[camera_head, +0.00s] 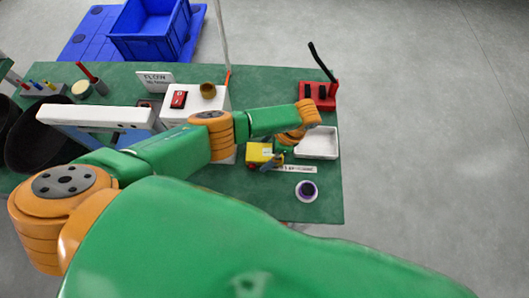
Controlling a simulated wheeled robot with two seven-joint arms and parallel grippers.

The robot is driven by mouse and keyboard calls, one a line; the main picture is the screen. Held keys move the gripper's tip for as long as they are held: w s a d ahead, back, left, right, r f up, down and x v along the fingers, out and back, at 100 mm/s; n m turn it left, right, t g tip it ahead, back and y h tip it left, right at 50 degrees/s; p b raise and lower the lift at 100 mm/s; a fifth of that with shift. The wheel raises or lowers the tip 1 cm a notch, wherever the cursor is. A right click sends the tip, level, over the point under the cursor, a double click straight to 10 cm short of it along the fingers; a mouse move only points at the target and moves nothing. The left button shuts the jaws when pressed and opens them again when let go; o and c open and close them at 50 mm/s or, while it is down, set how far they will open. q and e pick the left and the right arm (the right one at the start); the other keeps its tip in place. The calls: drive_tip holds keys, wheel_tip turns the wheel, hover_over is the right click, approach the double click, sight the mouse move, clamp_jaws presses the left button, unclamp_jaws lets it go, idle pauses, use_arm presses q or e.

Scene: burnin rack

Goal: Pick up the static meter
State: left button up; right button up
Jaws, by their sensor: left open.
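A small yellow device (257,153), which looks like the static meter, lies on the green mat (325,215) right of the middle. My left gripper (272,162) is at its right side, small and partly hidden by my own arm. The gripper is open. I cannot tell whether its fingers touch the yellow device or stand around it. My right gripper is out of view.
A white tray (318,143) and a labelled strip (296,169) lie right of the device. A white box with a red switch (180,99) and a red stand (318,97) are behind. A blue crate (150,45) is beyond the table.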

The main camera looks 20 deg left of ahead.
use_arm(q)
drive_tip(key=shift+w+f, duration=0.1)
drive_tip(key=shift+f, duration=0.1)
drive_tip(key=c, duration=1.4)
drive_tip(key=shift+r, duration=0.1)
